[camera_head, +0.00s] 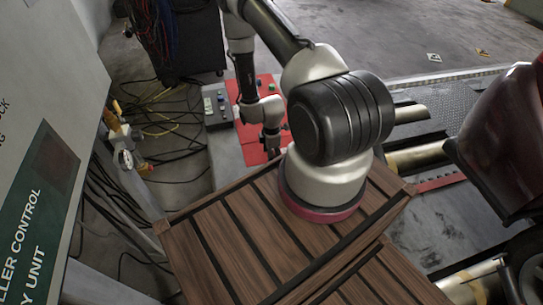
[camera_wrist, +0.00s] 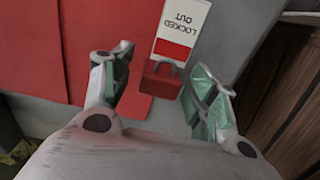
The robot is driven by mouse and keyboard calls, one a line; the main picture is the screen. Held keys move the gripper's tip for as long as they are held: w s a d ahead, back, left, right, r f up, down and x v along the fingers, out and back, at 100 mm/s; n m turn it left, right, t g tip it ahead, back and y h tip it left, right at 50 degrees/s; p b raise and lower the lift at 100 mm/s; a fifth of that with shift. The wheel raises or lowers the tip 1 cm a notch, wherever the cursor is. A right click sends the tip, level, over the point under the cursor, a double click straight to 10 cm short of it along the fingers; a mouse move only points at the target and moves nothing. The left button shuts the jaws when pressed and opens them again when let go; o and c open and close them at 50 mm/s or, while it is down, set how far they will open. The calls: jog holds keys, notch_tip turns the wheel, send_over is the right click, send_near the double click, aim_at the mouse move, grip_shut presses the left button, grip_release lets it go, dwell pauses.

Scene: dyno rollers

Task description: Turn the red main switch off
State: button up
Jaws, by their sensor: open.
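I cannot clearly make out the red main switch in either view. A small red and yellow fitting (camera_head: 145,168) sits on the side of the control cabinet at left, too small to identify. My gripper (camera_wrist: 160,82) is open, its two green-padded fingers spread. A red padlock (camera_wrist: 162,80) shows between the fingertips in the wrist view; I cannot tell whether they touch it. A white and red "LOCKED OUT" tag (camera_wrist: 183,28) is beside the padlock. In the head view my gripper (camera_head: 272,152) is low over the red panel (camera_head: 247,135).
A wooden slatted crate (camera_head: 225,245) stands under my arm. A grey box with buttons (camera_head: 217,106) is left of the red panel. The grey cabinet (camera_head: 50,90) fills the left edge. Loose cables (camera_head: 165,125) lie on the floor. Rollers (camera_head: 415,155) are at right.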

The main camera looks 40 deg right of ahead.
jog(key=c, duration=1.1)
